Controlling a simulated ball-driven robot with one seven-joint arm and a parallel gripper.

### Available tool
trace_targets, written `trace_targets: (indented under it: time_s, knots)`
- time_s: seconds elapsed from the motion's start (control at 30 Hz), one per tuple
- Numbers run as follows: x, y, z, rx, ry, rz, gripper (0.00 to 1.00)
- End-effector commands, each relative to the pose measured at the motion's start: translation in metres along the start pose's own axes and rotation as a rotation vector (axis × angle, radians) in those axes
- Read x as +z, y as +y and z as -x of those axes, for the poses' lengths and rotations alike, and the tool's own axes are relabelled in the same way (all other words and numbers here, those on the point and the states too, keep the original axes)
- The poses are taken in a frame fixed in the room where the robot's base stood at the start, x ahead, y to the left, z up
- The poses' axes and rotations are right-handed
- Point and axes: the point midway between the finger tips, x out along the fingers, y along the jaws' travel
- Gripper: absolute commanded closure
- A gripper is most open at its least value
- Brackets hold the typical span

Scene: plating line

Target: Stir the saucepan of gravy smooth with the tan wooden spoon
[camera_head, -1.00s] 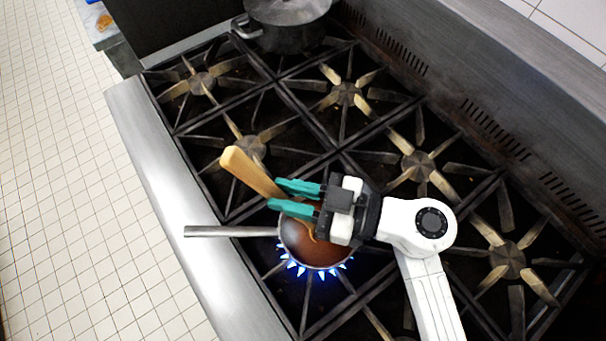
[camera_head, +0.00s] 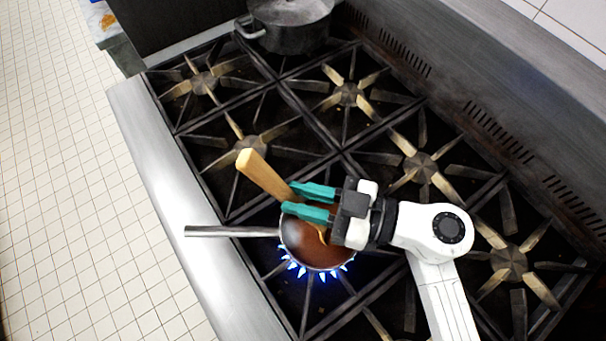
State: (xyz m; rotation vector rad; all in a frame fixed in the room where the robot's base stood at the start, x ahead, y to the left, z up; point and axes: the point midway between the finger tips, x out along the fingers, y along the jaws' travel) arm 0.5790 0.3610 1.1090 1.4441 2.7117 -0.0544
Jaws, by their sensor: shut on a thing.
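The saucepan (camera_head: 283,236) sits on a lit burner, with its long handle pointing left over the steel front edge. Brown gravy (camera_head: 310,255) fills it, with a pale glossy patch on the left of its surface. My gripper (camera_head: 308,202) has teal fingers and is over the far part of the pan. It is shut on the tan wooden spoon (camera_head: 262,173). The spoon tilts, its broad handle end up and to the left. Its lower part shows a little in the gravy at the right, partly hidden by my gripper.
Blue flames (camera_head: 305,270) ring the near side of the pan. A large steel pot (camera_head: 290,35) stands at the far end of the range. Several empty burners and black grates lie around. The steel back wall (camera_head: 520,105) rises at the right.

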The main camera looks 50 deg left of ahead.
Motion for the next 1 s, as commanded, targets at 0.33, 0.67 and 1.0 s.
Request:
trace_targets:
  time_s: [0.33,0.67,1.0]
  knots:
    - [-0.022,0.0,-0.009,-0.002,-0.001,0.002,1.0]
    - [-0.043,0.0,-0.019,-0.001,-0.001,0.003,1.0]
    - [-0.066,0.0,-0.029,-0.002,-0.001,0.002,1.0]
